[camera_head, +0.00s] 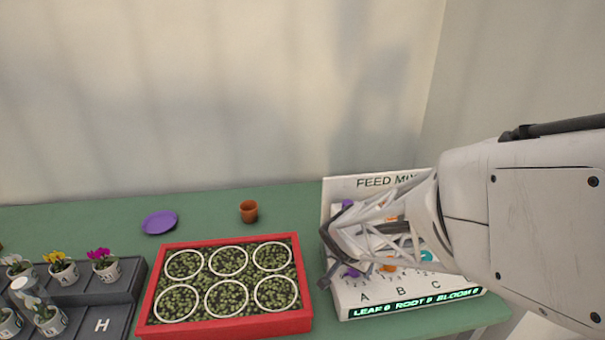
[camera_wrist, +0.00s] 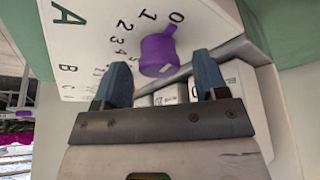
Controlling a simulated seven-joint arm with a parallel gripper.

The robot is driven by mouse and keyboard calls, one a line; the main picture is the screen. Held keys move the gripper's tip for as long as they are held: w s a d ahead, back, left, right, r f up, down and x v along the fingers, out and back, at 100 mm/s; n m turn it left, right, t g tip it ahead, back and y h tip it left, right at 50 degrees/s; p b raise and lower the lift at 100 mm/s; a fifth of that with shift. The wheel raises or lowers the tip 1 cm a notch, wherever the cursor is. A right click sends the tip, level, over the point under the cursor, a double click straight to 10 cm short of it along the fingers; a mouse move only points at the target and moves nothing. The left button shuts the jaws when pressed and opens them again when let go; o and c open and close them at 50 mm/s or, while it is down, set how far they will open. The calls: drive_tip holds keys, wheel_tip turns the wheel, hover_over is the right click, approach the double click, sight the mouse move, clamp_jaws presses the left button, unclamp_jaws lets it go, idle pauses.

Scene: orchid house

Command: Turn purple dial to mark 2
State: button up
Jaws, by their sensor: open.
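The purple dial (camera_wrist: 158,55) sits on the white feed mixer panel (camera_wrist: 85,25), in column A. Its small raised tab points towards the 0 in the wrist view; marks 1, 2, 3 and on curve away to the left. My gripper (camera_wrist: 160,82) is open, with one blue-grey fingertip on each side of the dial's lower part in that view. I cannot tell whether either finger touches it. In the head view the dial (camera_head: 356,269) is partly hidden behind my gripper. The mixer's display (camera_head: 415,302) seems to read LEAF 0, ROOT 0, BLOOM 0.
Orange (camera_head: 388,265) and teal (camera_head: 427,256) controls stand right of the purple dial, partly covered by my arm. A red-rimmed planting tray (camera_head: 225,327) lies left of the mixer. A terracotta pot (camera_head: 249,212) and purple saucer (camera_head: 160,222) stand behind it. Potted flowers fill a dark rack (camera_head: 120,285).

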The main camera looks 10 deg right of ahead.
drive_tip(key=shift+c, duration=0.3)
drive_tip(key=c, duration=0.8)
drive_tip(key=shift+n, duration=0.5)
drive_tip(key=shift+s+d+n+t+y, duration=0.1)
drive_tip(key=shift+n+t+y, duration=0.3)
drive_tip(key=shift+n, duration=0.9)
drive_tip(key=shift+n+t+y, duration=0.1)
drive_tip(key=shift+n+y, duration=0.6)
drive_tip(key=shift+n, duration=1.2)
drive_tip(key=shift+d+n+y, duration=0.1)
drive_tip(key=shift+n+y, duration=0.7)
drive_tip(key=shift+n, duration=0.8)
drive_tip(key=shift+n+y, duration=0.3)
drive_tip(key=shift+n, duration=0.8)
